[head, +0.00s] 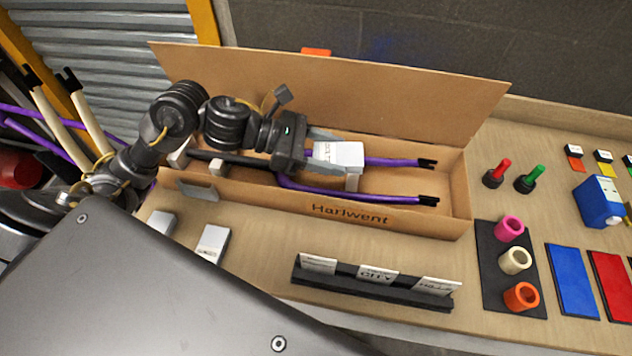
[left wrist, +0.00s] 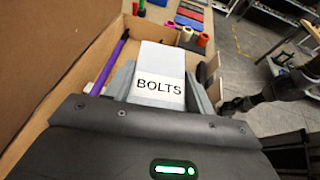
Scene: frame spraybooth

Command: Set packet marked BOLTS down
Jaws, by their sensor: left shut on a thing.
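The packet marked BOLTS (left wrist: 160,83) is a white block with black lettering, readable in the left wrist view. It also shows in the head view (head: 340,154), over the inside of the long open cardboard box marked Harlwent (head: 350,213). My left gripper (head: 318,150) is shut on the packet, and its fingers show on both sides of it in the left wrist view (left wrist: 160,90). Purple frame tubes with black ends (head: 395,199) lie in the box beside and below the packet. Whether the packet touches anything beneath is unclear. My right gripper is not in view.
Two white packets (head: 213,242) lie on the bench in front of the box. A black rack (head: 375,284) holds white cards. Coloured rings stand on a dark mat (head: 493,262) at right, near blue and red pads (head: 572,280). The box lid (head: 330,85) stands raised behind.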

